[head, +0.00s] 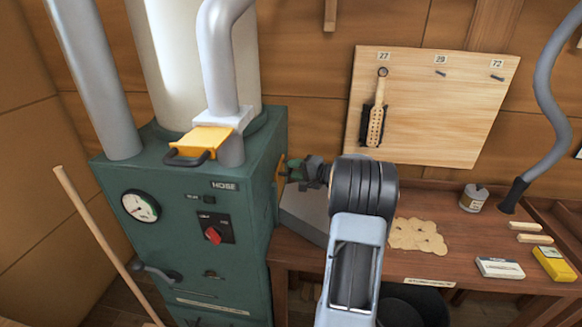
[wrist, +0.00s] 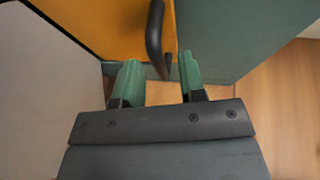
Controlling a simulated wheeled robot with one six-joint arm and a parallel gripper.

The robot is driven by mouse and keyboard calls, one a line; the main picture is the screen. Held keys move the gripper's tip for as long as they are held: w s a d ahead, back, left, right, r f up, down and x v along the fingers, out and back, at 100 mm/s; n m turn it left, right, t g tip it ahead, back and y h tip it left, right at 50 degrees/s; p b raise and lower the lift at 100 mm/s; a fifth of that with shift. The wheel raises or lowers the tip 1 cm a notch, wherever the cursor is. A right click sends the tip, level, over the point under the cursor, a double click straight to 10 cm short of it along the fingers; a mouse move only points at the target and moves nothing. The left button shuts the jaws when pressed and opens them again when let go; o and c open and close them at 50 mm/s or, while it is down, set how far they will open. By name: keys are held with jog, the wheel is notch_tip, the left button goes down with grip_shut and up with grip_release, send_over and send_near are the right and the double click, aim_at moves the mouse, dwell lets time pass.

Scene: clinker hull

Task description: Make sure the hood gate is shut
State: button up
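Two yellow gate plates show on the green cabinet (head: 190,225). The top yellow plate (head: 199,140), with a black loop handle, sticks out of a grey housing on the pipe; a plate near it reads HOSE. The side yellow plate (head: 279,180) is at the cabinet's right side, seen nearly edge-on; no label for it is readable. In the wrist view, a yellow plate (wrist: 100,25) with a black bar handle (wrist: 155,35) is close ahead. My gripper (wrist: 159,62) is open, its green fingers apart, the handle's end between or just beyond them; contact cannot be told. My gripper (head: 293,172) is beside the side plate.
A workbench (head: 310,262) adjoins the cabinet on the right, with a tan flat piece (head: 416,235), a tin (head: 473,198) and small blocks on it. A pegboard (head: 430,105) holding a brush is behind. A wooden pole (head: 105,240) leans at left.

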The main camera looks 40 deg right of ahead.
jog(key=shift+x, duration=1)
grip_shut()
